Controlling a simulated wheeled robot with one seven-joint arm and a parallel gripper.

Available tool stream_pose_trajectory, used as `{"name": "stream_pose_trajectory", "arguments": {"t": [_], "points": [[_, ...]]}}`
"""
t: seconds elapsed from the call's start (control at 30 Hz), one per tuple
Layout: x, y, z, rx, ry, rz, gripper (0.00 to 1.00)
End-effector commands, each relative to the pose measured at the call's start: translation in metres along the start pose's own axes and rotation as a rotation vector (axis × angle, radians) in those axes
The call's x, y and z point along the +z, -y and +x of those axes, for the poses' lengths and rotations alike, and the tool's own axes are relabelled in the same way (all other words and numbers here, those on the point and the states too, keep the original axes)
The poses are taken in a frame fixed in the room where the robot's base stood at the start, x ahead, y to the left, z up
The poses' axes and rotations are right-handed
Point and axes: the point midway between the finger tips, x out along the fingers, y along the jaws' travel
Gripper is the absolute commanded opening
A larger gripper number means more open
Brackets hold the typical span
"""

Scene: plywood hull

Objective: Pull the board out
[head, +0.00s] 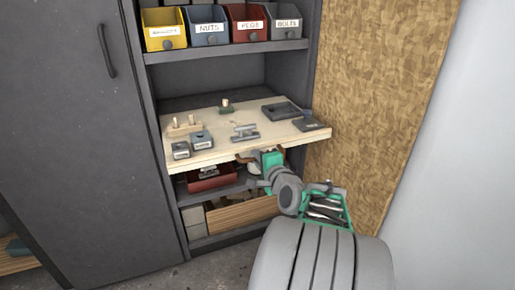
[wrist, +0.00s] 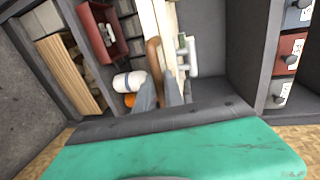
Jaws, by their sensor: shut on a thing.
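The board (head: 278,133) is a pale wooden pull-out shelf in the dark cabinet, sticking out past the cabinet front with tools and small blocks on it. In the wrist view, the board (wrist: 147,18) shows edge-on at the top, with a brown handle (wrist: 153,52) along its front edge. My gripper (wrist: 160,88) is shut on the brown handle, one grey finger on each side. In the head view my gripper (head: 250,160) is at the board's front edge, right of its middle; the fingertips are partly hidden there.
Small labelled bins (head: 208,25) stand on the shelf above. Below the board are a red bin (head: 211,178) and wooden pieces (head: 240,212). A closed cabinet door (head: 60,140) is at left, a chipboard panel (head: 375,90) at right. Loose items on the board include a grey clamp-like tool (head: 245,132).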

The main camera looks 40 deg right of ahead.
Motion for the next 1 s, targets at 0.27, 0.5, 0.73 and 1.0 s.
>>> {"name": "stream_pose_trajectory", "arguments": {"t": [0.27,0.5,0.73,1.0], "points": [[-0.001,-0.008,-0.038,0.002,-0.006,0.001,0.0],[0.0,-0.011,-0.048,0.002,-0.002,0.0,0.0],[0.0,-0.011,-0.049,0.002,-0.002,0.0,0.0],[0.0,-0.011,-0.049,0.001,-0.002,0.0,0.22]]}}
